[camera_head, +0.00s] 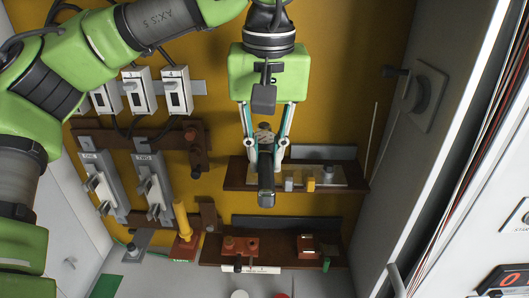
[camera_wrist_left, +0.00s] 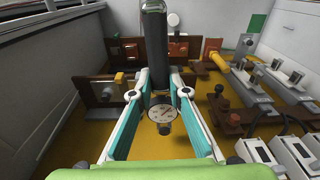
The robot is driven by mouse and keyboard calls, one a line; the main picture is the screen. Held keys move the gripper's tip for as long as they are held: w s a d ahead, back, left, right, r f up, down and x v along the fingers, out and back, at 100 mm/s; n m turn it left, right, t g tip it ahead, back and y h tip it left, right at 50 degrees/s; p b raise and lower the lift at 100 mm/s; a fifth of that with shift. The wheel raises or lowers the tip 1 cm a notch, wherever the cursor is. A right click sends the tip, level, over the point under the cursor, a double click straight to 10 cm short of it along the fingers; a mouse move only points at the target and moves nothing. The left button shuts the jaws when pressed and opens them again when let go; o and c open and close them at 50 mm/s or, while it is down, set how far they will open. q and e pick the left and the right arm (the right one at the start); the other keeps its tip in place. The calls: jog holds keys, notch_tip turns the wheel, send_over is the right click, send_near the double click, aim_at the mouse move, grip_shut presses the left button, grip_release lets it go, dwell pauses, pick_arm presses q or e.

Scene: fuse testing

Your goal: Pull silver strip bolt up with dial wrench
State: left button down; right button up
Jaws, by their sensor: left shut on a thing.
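My left gripper (camera_head: 265,162) comes down from the top middle and is shut on the dial wrench (camera_head: 266,184). The wrench has a long dark handle pointing toward the picture's bottom and a round dial. In the left wrist view, the gripper (camera_wrist_left: 160,88) holds the wrench (camera_wrist_left: 155,45) between its fingers, with the white dial (camera_wrist_left: 162,113) facing the camera. The wrench is in front of the brown upper shelf (camera_head: 236,176). A silver strip with small bolts (camera_head: 327,177) is on that shelf, right of the wrench. Whether the wrench touches any bolt cannot be told. My right gripper is not in view.
A small yellow block (camera_head: 311,185) is on the same shelf. A lower shelf (camera_head: 210,250) carries reddish-brown blocks. Grey switches (camera_head: 176,90) and a yellow-handled tool (camera_head: 183,222) are at left. The cabinet's grey side wall (camera_head: 405,150) bounds the right.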

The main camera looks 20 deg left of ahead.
pick_arm(q)
jog(key=shift+r, duration=0.5)
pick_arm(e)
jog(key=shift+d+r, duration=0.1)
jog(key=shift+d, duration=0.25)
pick_arm(q)
jog(key=shift+w+f, duration=0.1)
jog(key=shift+f, duration=0.05)
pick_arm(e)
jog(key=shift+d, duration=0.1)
pick_arm(q)
jog(key=shift+d+f+b, duration=0.15)
jog(key=shift+f+b, duration=2.25)
jog(key=shift+f, duration=0.6)
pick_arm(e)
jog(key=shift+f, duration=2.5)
pick_arm(q)
jog(key=shift+f, duration=0.65)
